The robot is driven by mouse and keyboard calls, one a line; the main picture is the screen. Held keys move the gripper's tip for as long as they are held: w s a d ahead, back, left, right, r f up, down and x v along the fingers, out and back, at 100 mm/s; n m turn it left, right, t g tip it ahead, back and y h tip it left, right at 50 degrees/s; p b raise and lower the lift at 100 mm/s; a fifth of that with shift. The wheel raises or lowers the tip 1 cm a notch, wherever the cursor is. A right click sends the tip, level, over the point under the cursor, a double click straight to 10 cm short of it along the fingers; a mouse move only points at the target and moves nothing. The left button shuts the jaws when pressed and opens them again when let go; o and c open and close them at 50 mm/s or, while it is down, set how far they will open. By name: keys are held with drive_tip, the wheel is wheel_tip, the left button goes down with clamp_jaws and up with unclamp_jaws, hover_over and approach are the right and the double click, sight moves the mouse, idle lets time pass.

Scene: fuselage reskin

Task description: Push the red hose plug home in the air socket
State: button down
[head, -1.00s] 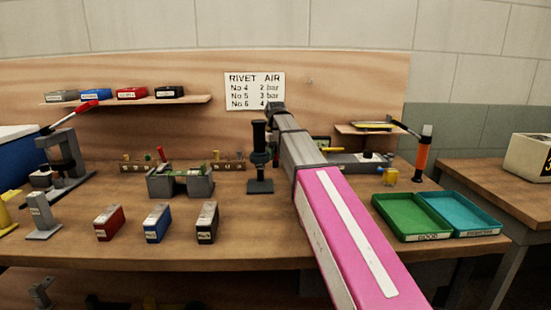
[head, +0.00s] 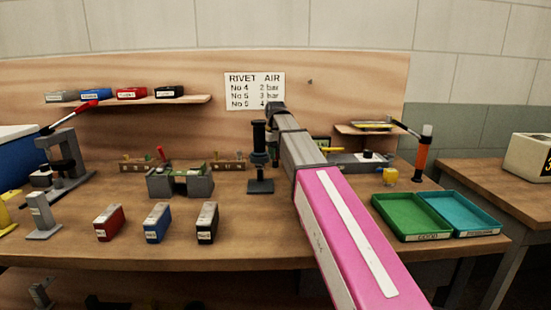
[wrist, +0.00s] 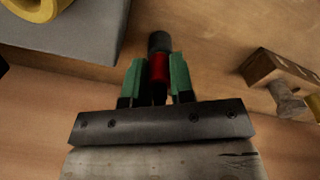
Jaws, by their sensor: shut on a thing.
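In the wrist view, my gripper (wrist: 158,82) has its two green fingers closed on the sides of a red plug (wrist: 158,67). A dark cylindrical end (wrist: 159,42) sticks out beyond the red part, past the fingertips. I cannot tell whether this end is part of the plug or a socket it meets. In the head view my arm runs away to the back of the bench and hides the plug and most of the gripper. I cannot make out the air socket for certain in either view.
In the wrist view, a grey slab with a yellow ring (wrist: 38,8) lies upper left, and a brown block with a grey knob (wrist: 286,100) lies right. In the head view, a black stand (head: 259,152) is left of my arm; green (head: 411,238) and teal trays are right.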

drive_tip(key=shift+r, duration=1.1)
drive_tip(key=shift+r, duration=1.35)
